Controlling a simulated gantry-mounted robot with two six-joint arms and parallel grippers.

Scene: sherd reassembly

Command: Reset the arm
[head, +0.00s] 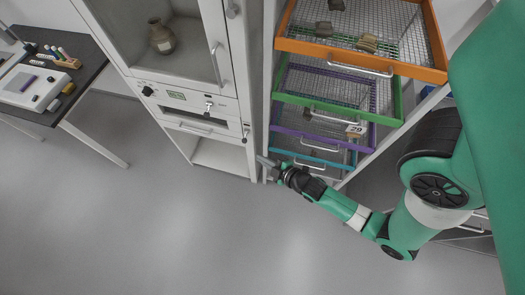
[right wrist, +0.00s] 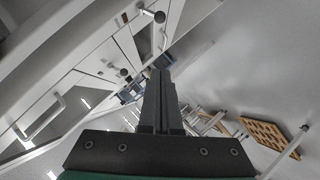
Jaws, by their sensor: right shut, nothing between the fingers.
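My right arm, green and black, comes in from the right in the head view. Its gripper (head: 264,162) is beside the lower right edge of the white cabinet and left of the lowest drawers. In the right wrist view the gripper's fingers (right wrist: 161,75) are together with nothing between them. My left gripper is in neither view.
The white cabinet (head: 190,90) holds a brown vase (head: 160,37) behind glass. A rack of mesh drawers stands beside it, with sherds in the open orange drawer (head: 415,70). A dark table (head: 85,75) stands at far left. The grey floor in front is clear.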

